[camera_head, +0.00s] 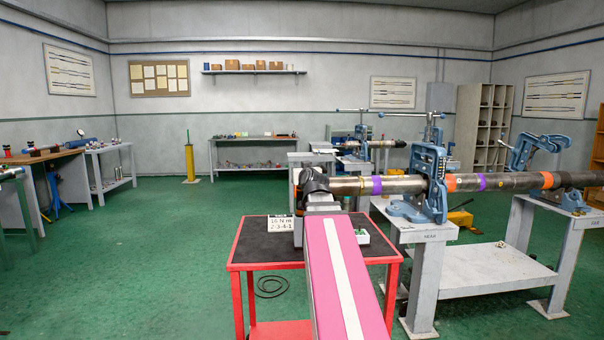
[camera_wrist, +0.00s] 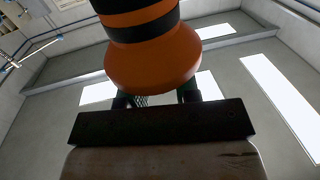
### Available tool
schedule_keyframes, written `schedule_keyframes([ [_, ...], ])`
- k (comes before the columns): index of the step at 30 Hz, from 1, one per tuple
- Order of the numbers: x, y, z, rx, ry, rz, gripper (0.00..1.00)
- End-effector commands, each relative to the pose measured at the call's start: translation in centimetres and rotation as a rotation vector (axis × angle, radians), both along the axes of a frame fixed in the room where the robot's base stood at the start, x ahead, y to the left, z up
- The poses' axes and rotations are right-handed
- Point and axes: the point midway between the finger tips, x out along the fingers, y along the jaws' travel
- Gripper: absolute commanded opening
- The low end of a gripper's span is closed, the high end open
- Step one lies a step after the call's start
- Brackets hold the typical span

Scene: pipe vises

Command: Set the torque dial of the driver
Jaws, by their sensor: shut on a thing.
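In the wrist view an orange and black driver (camera_wrist: 152,62), with a flared orange end, fills the upper middle. My gripper (camera_wrist: 155,98) is shut on it; its dark fingers show partly behind the flared end. The torque dial and its markings cannot be made out. In the head view my arm reaches over a red cart (camera_head: 250,267) with a black top, and my wrist hides the driver and the fingers. A white card (camera_head: 281,224) reading about "10 N·m 2-3-4-1" stands on the cart, left of my arm.
A long pipe (camera_head: 405,185) with orange and purple bands runs right from behind my wrist, through a blue vise (camera_head: 430,180) on a grey stand (camera_head: 425,285). A small white tray (camera_head: 362,237) with green bits sits on the cart's right.

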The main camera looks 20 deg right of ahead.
Motion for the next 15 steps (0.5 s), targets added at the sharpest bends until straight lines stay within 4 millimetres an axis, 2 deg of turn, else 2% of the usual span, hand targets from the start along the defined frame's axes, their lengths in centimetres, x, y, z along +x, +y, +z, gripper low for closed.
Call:
schedule_keyframes([
  [12,-0.03,0.02,-0.08,-0.001,0.003,-0.002,0.06],
  [13,-0.03,0.03,-0.08,-0.001,0.003,-0.002,0.33],
  [15,-0.03,0.03,-0.08,-0.001,0.002,-0.002,0.54],
])
